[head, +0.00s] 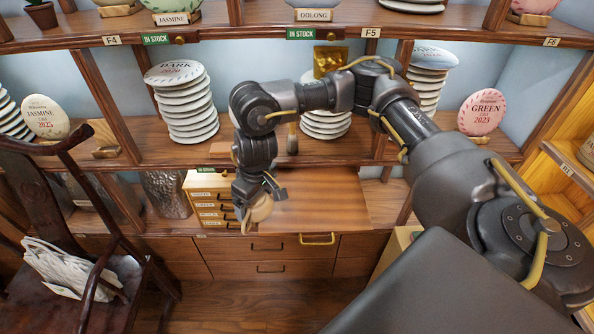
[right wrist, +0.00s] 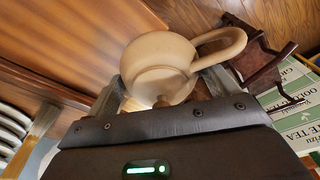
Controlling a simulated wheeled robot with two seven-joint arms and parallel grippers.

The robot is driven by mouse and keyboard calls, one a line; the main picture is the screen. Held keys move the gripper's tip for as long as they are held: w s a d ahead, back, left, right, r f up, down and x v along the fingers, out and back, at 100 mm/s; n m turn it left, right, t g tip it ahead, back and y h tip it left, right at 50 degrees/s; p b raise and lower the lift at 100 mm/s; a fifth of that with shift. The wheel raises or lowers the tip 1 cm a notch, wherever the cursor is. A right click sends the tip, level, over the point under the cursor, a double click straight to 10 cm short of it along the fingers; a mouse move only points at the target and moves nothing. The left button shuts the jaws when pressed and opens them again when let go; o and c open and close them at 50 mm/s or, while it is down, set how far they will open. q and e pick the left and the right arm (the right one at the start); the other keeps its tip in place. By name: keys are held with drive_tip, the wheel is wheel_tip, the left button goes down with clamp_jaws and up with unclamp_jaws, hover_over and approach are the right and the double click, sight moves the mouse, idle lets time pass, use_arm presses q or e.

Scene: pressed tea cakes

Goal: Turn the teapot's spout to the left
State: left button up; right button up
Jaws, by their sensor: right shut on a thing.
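The cream teapot (head: 262,210) is at the front edge of the wooden counter in the head view, partly hidden by my right gripper (head: 262,196). In the right wrist view, the teapot (right wrist: 158,62) sits between the two fingers of my right gripper (right wrist: 168,92), which is shut on its body. Its looped handle (right wrist: 222,46) points to the right in that view. I cannot make out the spout. I cannot tell whether the teapot's base touches the counter. My left gripper is not in view.
A small chest of labelled drawers (head: 205,196) stands left of the teapot. A bare wooden counter (head: 325,200) lies to its right. Stacks of tea cakes (head: 184,108) fill the shelf behind.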

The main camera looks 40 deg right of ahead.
drive_tip(key=d+f+m+p, duration=0.1)
drive_tip(key=d+p, duration=0.1)
drive_tip(key=d, duration=0.3)
drive_tip(key=d+f+m+p, duration=0.2)
drive_tip(key=d, duration=0.3)
drive_tip(key=d+f+m+p, duration=0.1)
drive_tip(key=d+p, duration=0.2)
drive_tip(key=d, duration=0.2)
drive_tip(key=shift+w+f+m+h, duration=0.3)
drive_tip(key=shift+w+f+m, duration=0.05)
drive_tip(key=shift+w+m, duration=0.05)
drive_tip(key=shift+d+f, duration=0.2)
drive_tip(key=shift+d, duration=0.15)
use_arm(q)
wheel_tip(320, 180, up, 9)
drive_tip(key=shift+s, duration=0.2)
